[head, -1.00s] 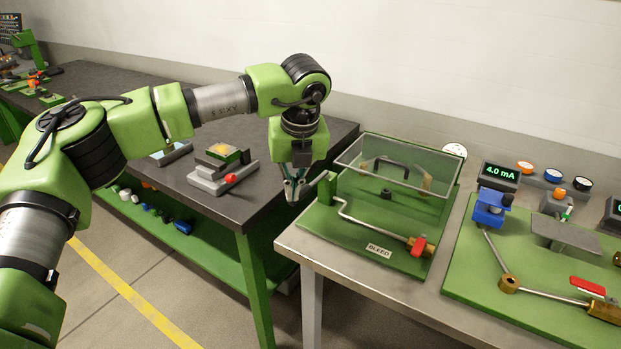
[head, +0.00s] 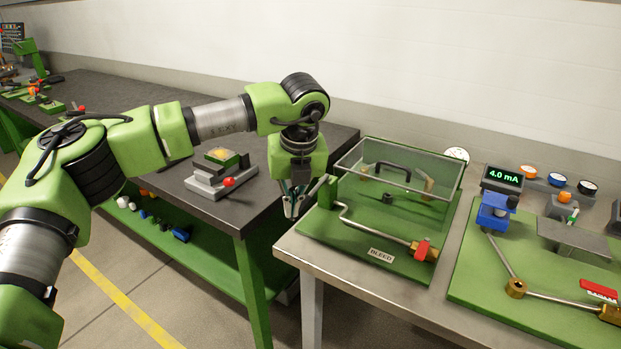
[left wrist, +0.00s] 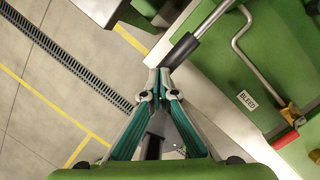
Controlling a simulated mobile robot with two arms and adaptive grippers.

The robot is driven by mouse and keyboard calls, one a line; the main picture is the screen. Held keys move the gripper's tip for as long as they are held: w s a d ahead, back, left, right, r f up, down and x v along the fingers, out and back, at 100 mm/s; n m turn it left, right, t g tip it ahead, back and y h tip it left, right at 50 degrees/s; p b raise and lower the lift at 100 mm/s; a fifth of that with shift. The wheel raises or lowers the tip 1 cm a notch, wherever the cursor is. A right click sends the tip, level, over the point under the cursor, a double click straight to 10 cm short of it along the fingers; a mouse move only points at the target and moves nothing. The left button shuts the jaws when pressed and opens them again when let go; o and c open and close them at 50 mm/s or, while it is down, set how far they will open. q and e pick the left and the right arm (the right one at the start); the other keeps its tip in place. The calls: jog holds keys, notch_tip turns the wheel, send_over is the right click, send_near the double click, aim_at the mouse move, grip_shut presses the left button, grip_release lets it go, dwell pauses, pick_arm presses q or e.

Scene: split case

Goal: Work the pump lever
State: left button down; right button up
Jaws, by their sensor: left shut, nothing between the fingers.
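The pump lever shows in the left wrist view as a metal rod with a dark grip (left wrist: 180,51), running down to the left from the green pump block. In the head view that pump block (head: 327,191) stands at the left edge of a green base plate (head: 330,225). My left gripper (head: 293,211) points down just left of the block, beside the bench edge. Its fingers are shut and empty. In the left wrist view the fingertips (left wrist: 158,88) are at the grip's end; I cannot tell whether they touch it. My right gripper is not in view.
A clear cover with a black handle (head: 395,167) stands behind the bent pipe (head: 370,228) and red valve handle (head: 422,249). A second green panel (head: 480,270) is to the right. A dark bench (head: 330,137) lies left, with a floor gap between benches.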

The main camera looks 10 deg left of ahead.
pick_arm(q)
jog(key=shift+w+r+p, duration=0.15)
jog(key=shift+r+p, duration=1.25)
jog(key=shift+r, duration=1)
notch_tip(320, 180, up, 4)
jog(key=shift+w+d+f+p, duration=0.1)
jog(key=shift+w+f+p, duration=0.1)
jog(key=shift+p, duration=0.85)
